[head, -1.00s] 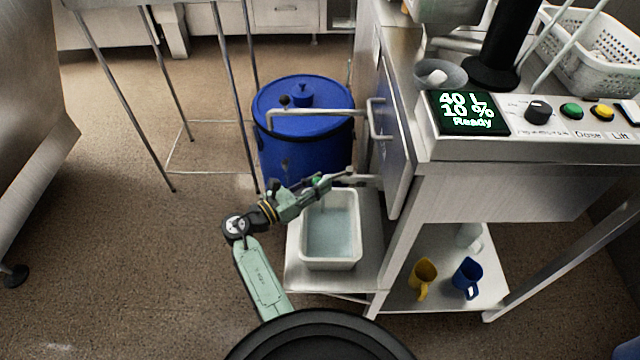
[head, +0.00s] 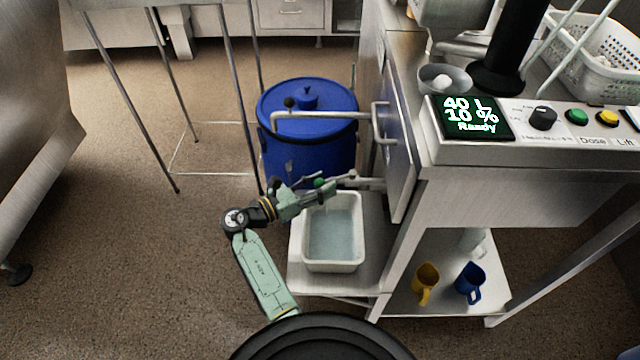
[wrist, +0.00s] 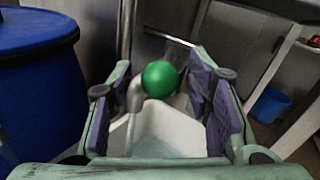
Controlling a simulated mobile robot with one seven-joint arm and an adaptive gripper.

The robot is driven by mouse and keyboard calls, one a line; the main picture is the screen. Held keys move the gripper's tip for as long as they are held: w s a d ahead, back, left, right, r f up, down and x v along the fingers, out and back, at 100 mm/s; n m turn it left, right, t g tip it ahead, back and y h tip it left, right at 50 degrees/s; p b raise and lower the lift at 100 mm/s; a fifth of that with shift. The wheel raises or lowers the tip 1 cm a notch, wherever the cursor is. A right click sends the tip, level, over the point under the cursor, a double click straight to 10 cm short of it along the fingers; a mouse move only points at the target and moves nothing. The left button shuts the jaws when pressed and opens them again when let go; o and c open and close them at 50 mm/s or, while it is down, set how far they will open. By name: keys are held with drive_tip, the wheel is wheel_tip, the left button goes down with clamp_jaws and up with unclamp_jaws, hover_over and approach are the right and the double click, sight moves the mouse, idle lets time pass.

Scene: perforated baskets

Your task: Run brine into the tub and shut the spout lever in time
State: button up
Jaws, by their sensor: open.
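The spout lever's green ball knob (head: 318,183) is small beside the spout (head: 362,183) in the head view. In the wrist view the green knob (wrist: 159,79) sits between the two purple-padded fingers, with gaps on both sides. My gripper (head: 314,192) is open around the knob, above the tub's back left; it also shows in the wrist view (wrist: 165,85). The white tub (head: 360,232) stands below the spout with pale bluish liquid in it. The tub's inner wall (wrist: 160,122) shows below the knob. I cannot tell whether liquid is running.
The tub stands on a low metal shelf (head: 298,270). A blue lidded barrel (head: 308,140) stands behind my gripper. The panel display (head: 470,117) reads 40 L, 10 %, Ready.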

drive_tip(key=shift+a, duration=0.1)
drive_tip(key=v, duration=1.2)
idle(6.7)
